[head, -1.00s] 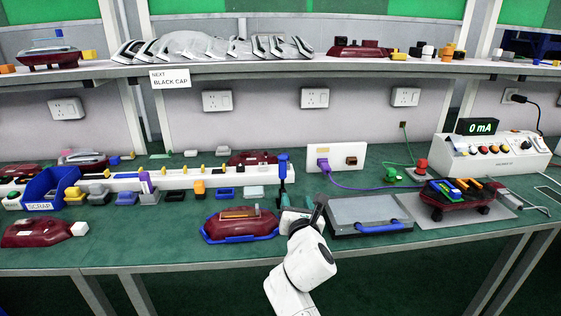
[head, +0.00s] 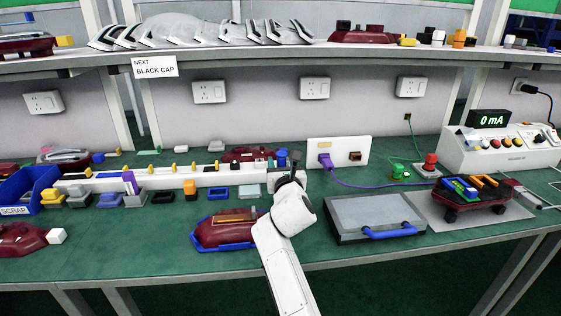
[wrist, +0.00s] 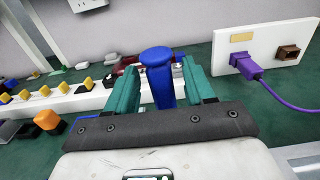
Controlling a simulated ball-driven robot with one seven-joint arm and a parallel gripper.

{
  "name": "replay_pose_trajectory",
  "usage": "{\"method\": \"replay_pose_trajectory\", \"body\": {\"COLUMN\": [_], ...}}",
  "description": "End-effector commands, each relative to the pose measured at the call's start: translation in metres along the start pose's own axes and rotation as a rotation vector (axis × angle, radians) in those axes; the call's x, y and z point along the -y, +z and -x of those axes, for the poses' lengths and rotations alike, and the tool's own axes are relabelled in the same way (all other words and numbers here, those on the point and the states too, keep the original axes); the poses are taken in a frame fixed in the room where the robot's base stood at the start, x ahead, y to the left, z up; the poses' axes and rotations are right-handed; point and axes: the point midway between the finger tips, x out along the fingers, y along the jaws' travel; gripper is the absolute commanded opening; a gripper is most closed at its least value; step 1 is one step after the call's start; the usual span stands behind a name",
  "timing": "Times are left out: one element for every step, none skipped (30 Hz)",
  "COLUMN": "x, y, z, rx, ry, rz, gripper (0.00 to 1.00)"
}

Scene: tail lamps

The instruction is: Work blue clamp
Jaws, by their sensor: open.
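An upright blue lever with a rounded top, likely the blue clamp (wrist: 158,75), stands at the right end of the white strip. In the wrist view it shows between the two teal fingers of my gripper (wrist: 160,88), with a finger on each side. My gripper is open; I cannot tell whether either finger touches the lever. The lever's lower part is hidden behind my gripper's dark front plate. In the head view my gripper (head: 289,172) is at the strip's right end and mostly covers the blue clamp (head: 282,156).
A white socket panel (head: 344,143) with a purple plug and cable stands just right of my gripper. A grey box (head: 372,211) with a blue handle and a dark red lamp (head: 222,231) in a blue frame lie in front. Yellow-topped pieces line the white strip (head: 157,180).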

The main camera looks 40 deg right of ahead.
Motion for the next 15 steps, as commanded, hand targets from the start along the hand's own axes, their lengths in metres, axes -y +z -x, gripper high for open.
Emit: {"method": "replay_pose_trajectory", "body": {"x": [0.0,0.0,0.0,0.0,0.0,0.0,0.0,0.0,0.0,0.0,0.0,0.0,0.0,0.0,0.0], "y": [-0.001,-0.001,-0.001,-0.001,-0.001,-0.001,-0.001,-0.001,-0.001,-0.001,0.0,0.0,0.0,0.0,0.0], "z": [-0.008,-0.012,-0.016,-0.019,-0.022,-0.025,-0.027,-0.028,-0.03,-0.031,-0.032,-0.032,-0.032,-0.033,-0.033], "rx": [0.0,0.0,0.0,0.001,0.0,-0.001,0.0,0.0,0.0,0.0,0.0,0.0,0.0,0.0,0.0], "ry": [-0.001,-0.001,-0.001,0.0,0.0,-0.001,-0.001,-0.001,0.0,0.0,0.0,0.0,0.0,0.0,0.0], "rz": [-0.004,-0.004,-0.002,-0.002,-0.002,-0.002,-0.003,-0.003,-0.002,-0.002,-0.001,-0.001,-0.001,-0.001,-0.001], "gripper": [0.53,0.53,0.53,0.53,0.53,0.53,0.53,0.53,0.53,0.53,0.53,0.53,0.53,0.53,0.53]}}
